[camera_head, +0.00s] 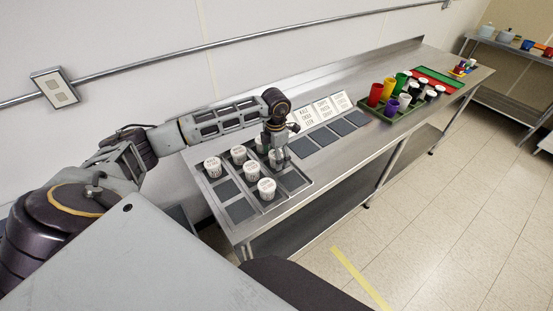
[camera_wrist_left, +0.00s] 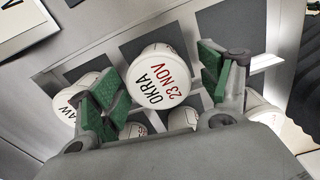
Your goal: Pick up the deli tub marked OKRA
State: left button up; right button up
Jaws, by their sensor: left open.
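The white deli tub marked OKRA 23 NOV (camera_wrist_left: 158,78) shows lid up in the left wrist view, in a compartment of the tray. My left gripper (camera_wrist_left: 164,72) is open, with its green pads on either side of this lid and no clear contact. In the head view my left gripper (camera_head: 278,152) points down over the back right of the tray (camera_head: 238,229). It partly hides the tubs there, and I cannot tell which is OKRA. Another tub, with a label ending in AW (camera_wrist_left: 66,98), stands left of it in the wrist view. My right gripper is not in view.
Other white tubs (camera_head: 266,188) stand close around in the tray, between empty dark compartments. Three label cards (camera_head: 323,109) and several dark squares (camera_head: 324,137) lie to the right on the steel counter. Farther right a green crate (camera_head: 389,117) holds coloured cups.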

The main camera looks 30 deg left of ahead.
pick_arm(q)
jog(key=c, duration=1.1)
jog(key=shift+c, duration=0.4)
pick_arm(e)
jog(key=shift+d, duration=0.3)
pick_arm(q)
jog(key=shift+r, duration=0.1)
notch_tip(320, 180, up, 9)
jog(key=shift+r+b, duration=0.1)
jog(key=shift+b, duration=0.7)
jog(key=shift+r, duration=0.3)
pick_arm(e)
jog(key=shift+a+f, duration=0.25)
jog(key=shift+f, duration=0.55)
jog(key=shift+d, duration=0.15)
